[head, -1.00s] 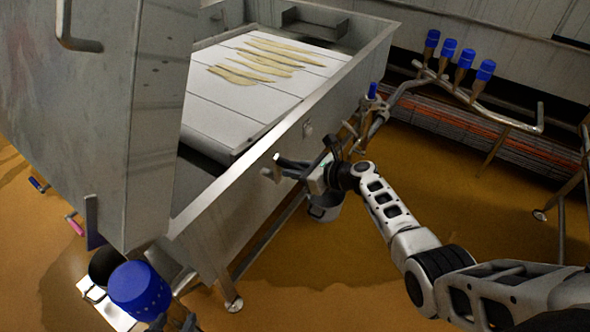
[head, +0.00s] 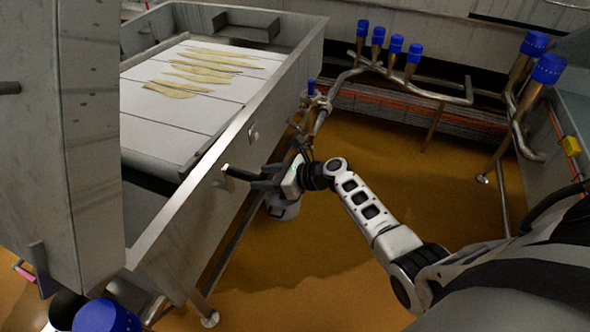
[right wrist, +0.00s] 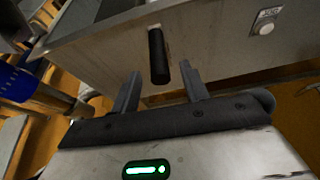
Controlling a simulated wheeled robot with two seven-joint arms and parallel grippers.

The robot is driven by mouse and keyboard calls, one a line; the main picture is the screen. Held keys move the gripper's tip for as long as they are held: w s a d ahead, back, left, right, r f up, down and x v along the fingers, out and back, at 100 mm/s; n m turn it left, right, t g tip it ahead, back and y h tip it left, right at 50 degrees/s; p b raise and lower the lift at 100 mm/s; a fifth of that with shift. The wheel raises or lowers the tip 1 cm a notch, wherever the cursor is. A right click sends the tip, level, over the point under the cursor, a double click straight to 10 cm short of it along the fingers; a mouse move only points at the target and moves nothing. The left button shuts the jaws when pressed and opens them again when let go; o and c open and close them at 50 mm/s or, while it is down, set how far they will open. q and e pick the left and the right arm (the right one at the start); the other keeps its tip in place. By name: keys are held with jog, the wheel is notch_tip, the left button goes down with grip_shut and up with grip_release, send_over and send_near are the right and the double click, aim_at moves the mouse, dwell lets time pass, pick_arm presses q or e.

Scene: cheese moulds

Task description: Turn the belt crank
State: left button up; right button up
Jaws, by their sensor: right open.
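The belt crank has a dark round handle (head: 238,174) that sticks out from the side wall of the steel vat (head: 200,206). In the right wrist view the handle (right wrist: 158,58) shows between the tips of my two fingers, with a gap on each side. My right gripper (head: 256,180) is open at the outer side of the vat wall; its fingers (right wrist: 160,76) point toward the wall. How deep the handle sits between the fingers is hard to tell. The crank's arm is mostly hidden behind the handle. My left gripper is not in view.
Pale strips (head: 200,68) lie on the vat's white belt (head: 155,140). A grey sheet-metal housing (head: 90,120) stands at the left. Pipes with blue caps (head: 396,42) stand behind and at the right. The brown floor (head: 340,270) is open there.

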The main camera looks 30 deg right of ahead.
jog(key=v, duration=1)
jog(key=shift+p, duration=0.45)
